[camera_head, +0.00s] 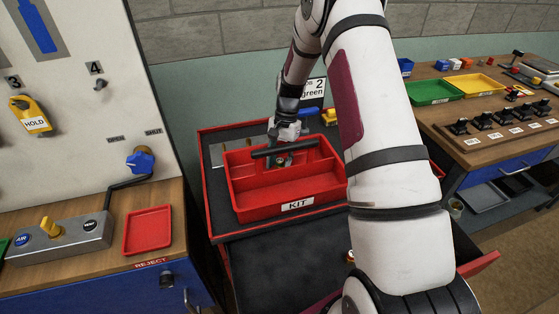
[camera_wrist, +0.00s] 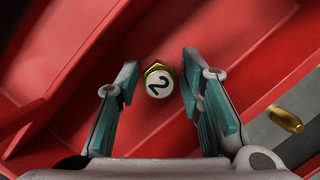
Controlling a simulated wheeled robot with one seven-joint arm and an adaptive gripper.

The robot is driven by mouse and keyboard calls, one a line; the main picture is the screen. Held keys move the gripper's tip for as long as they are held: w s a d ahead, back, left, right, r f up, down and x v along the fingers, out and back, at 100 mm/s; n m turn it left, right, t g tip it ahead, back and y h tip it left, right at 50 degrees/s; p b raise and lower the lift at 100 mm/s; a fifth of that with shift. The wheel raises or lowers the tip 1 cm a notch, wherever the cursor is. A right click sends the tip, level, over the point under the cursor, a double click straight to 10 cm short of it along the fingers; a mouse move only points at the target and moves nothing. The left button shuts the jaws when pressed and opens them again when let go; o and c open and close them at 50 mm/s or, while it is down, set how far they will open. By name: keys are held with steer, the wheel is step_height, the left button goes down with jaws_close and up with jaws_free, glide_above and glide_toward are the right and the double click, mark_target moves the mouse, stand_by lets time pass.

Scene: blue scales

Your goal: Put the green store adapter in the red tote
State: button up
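The red tote (camera_head: 310,187), labelled KIT, stands on the black top of a red cart and has a dark carry handle. A small brass adapter with a white end marked 2 (camera_wrist: 158,85) is inside the tote, against its red floor, in the wrist view. No green shows on it there. My gripper (camera_wrist: 160,75) is open above it, with teal pads on either side and gaps to the adapter. In the head view my gripper (camera_head: 282,155) reaches into the tote's far compartment, partly hidden behind the handle.
Another brass piece (camera_wrist: 286,120) lies on a grey surface outside the tote. A sign reading "2 green" (camera_head: 313,88) stands behind the tote. A red REJECT tray (camera_head: 148,230) is on the left bench; green (camera_head: 434,92) and yellow trays (camera_head: 474,85) are on the right bench.

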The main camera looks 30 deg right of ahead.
steer(key=b+v, duration=0.2)
steer(key=v, duration=1)
steer(key=s+a+r+n+t+h, duration=0.1)
steer(key=s+a+r+n, duration=0.3)
steer(key=r, duration=0.6)
steer(key=s+a+r+n+t, duration=0.1)
steer(key=s+a+r, duration=0.2)
steer(key=s, duration=0.2)
steer(key=s+a+r+n+t+h, duration=0.1)
steer(key=s+a+r+n, duration=0.15)
steer(key=s, duration=0.35)
steer(key=s+a+r+t, duration=0.1)
steer(key=s+a+r, duration=0.15)
steer(key=s, duration=0.25)
steer(key=s+a+n+t, duration=0.2)
steer(key=s+n, duration=0.1)
steer(key=s, duration=0.7)
steer(key=shift+f+n+h, duration=0.3)
steer(key=shift+f+n, duration=0.05)
steer(key=shift+s, duration=0.1)
